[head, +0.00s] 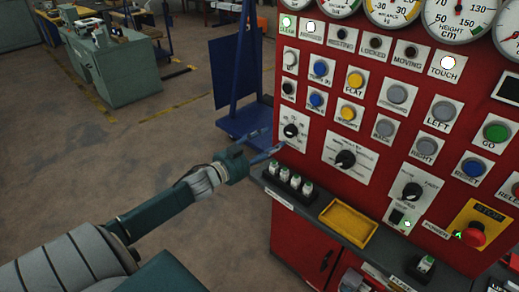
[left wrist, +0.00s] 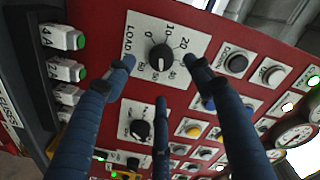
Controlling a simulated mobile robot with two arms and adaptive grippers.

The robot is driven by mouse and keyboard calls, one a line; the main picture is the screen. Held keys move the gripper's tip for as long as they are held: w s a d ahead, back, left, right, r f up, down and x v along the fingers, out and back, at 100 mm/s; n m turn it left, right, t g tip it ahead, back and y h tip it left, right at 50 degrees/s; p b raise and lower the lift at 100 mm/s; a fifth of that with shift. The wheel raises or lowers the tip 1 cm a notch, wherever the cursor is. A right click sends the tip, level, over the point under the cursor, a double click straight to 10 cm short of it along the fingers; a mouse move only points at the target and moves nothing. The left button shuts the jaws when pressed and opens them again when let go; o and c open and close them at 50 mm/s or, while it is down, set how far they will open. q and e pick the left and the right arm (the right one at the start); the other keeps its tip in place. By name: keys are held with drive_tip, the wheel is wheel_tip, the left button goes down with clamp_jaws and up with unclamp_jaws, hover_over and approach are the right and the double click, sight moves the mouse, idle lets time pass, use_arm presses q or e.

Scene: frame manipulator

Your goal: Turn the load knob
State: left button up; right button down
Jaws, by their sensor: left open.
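The load knob (head: 291,130) is a black round knob on a white plate at the left edge of the red panel. In the left wrist view the load knob (left wrist: 161,57) sits on its plate with the word LOAD and a number scale. My left gripper (head: 275,139) is open, just in front of and a little left of this knob in the head view. In the left wrist view its fingers (left wrist: 160,70) are spread, with the knob between the two upper tips and the third finger below. I see no clear contact. My right gripper is not in view.
Other knobs (head: 345,159) and (head: 411,191) sit to the right. Buttons and lamps fill the panel above, with gauges at the top. Fuses (head: 290,180) and a yellow tray (head: 348,222) are on the ledge below. Open floor lies to the left.

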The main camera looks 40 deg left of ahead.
use_arm(q)
drive_tip(key=s, duration=0.4)
drive_tip(key=shift+s+a, duration=0.1)
drive_tip(key=shift+a, duration=0.15)
idle(0.3)
